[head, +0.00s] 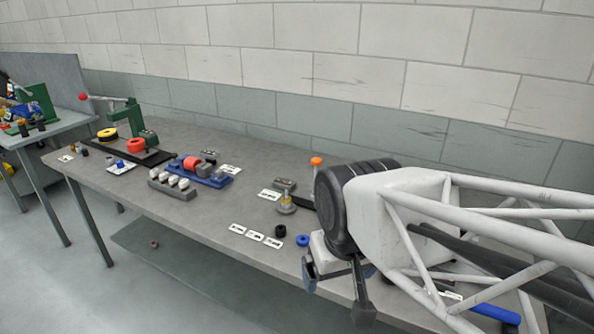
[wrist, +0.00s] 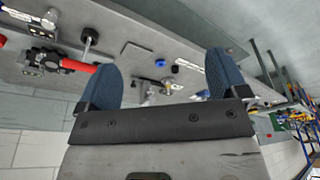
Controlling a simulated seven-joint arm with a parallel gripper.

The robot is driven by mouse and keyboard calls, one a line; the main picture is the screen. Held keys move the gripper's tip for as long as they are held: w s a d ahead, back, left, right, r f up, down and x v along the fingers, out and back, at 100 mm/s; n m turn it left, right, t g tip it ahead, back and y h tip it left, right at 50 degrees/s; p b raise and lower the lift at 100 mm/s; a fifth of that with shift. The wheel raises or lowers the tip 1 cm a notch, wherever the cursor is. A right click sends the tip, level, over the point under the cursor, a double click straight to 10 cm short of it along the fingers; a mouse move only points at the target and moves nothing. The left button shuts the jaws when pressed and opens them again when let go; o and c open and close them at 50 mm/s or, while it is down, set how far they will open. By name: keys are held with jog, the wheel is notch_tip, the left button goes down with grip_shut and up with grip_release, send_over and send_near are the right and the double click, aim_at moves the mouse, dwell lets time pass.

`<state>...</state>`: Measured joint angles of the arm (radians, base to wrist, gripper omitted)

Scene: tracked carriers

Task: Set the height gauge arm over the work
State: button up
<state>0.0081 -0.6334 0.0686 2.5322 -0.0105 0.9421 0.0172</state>
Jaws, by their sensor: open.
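My gripper (head: 336,288) is open and empty above the front edge of the grey bench, at the right in the head view. Its two blue-padded fingers are apart in the wrist view (wrist: 162,66). An orange-topped upright (head: 316,162) stands at the back of the bench behind my wrist; I cannot tell whether it belongs to the height gauge. In the wrist view a red bar with a black block (wrist: 62,64) lies left of the fingers, near a thin rod with a dark round end (wrist: 88,40). I cannot identify the gauge arm or the work for certain; my arm hides part of the bench.
A black ring (head: 280,231) and a blue ring (head: 302,240) lie beside my gripper. White cards (head: 255,236) lie to their left. A brass-coloured piece (head: 286,204) stands behind. A blue fixture with a red cylinder (head: 192,165) and a green press (head: 125,118) stand farther left.

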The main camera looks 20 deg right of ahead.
dwell(0.4)
jog(key=shift+w+r, duration=0.1)
jog(key=shift+w, duration=0.15)
jog(key=c, duration=0.7)
jog(key=shift+o, duration=0.2)
jog(key=w+d+m+g+y, duration=0.1)
jog(key=w+d+m, duration=0.3)
jog(key=w, duration=0.8)
jog(key=w+d+m+g+y, duration=0.1)
jog(key=w+d+m, duration=0.35)
jog(key=w, duration=0.75)
jog(key=w+d+f+m+y, duration=0.1)
jog(key=w+d+f+m, duration=0.3)
jog(key=w+d+f, duration=0.3)
jog(key=w+d+f+m+y, duration=0.1)
jog(key=w+d+f+m, duration=0.4)
jog(key=w+d, duration=0.5)
jog(key=w+f, duration=0.2)
jog(key=w, duration=0.1)
jog(key=shift+w+g+y, duration=0.2)
jog(key=shift+g+y, duration=0.1)
